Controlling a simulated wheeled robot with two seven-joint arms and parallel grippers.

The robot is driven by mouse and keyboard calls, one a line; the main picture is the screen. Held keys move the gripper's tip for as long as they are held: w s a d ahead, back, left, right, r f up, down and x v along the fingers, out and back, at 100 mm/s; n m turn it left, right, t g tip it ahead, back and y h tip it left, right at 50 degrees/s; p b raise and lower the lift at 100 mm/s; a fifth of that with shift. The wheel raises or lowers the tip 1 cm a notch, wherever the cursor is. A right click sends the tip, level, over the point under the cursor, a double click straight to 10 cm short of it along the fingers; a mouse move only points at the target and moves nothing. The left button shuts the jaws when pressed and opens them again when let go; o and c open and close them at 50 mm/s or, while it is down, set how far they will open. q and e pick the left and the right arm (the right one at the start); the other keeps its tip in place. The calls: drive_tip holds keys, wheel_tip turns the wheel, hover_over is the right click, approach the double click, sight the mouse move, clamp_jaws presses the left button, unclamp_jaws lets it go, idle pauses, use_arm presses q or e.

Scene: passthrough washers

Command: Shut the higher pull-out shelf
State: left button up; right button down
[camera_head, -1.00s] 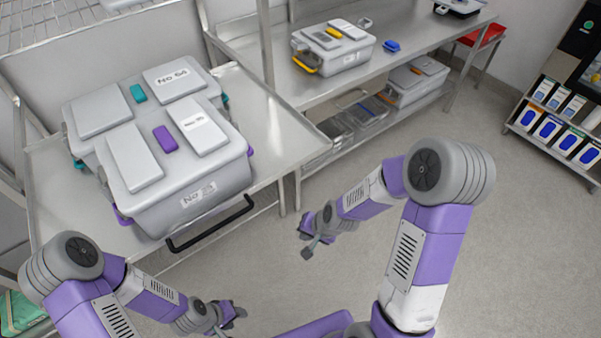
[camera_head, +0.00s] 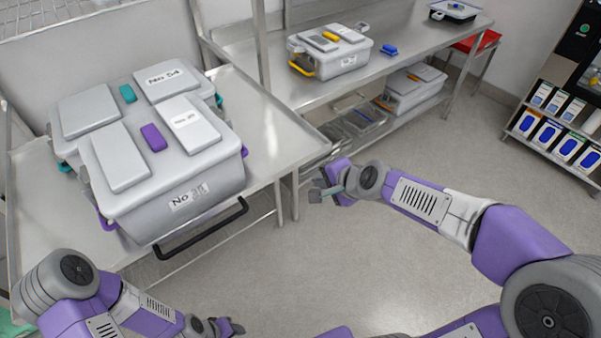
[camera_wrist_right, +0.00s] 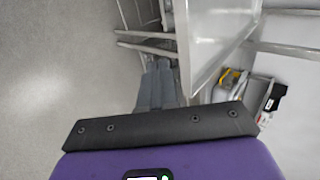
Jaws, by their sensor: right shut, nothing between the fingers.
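The higher pull-out shelf shows at the left bench as a black bar handle (camera_head: 201,229) sticking out past the front edge, below the grey boxes. How far the shelf is out is hard to tell, as the boxes hide much of it. My right gripper (camera_head: 317,190) is shut and empty, to the right of the handle and clear of it, by the corner between the two benches. In the right wrist view its fingers (camera_wrist_right: 158,85) are together, beside a metal bench edge. My left gripper (camera_head: 236,327) is low in the head view, below the handle; its jaws are unclear.
Grey lidded boxes (camera_head: 165,185) stand on the left bench (camera_head: 262,105). The back bench (camera_head: 405,68) carries another grey box (camera_head: 330,62) with a yellow handle. A bench leg (camera_head: 280,203) stands between handle and right gripper. The floor (camera_head: 400,270) is open in front.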

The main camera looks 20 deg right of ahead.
drive_tip(key=w+a+f+p, duration=0.1)
drive_tip(key=w+f, duration=0.3)
drive_tip(key=w, duration=0.4)
drive_tip(key=shift+a, duration=0.65)
drive_tip(key=shift+w, duration=0.1)
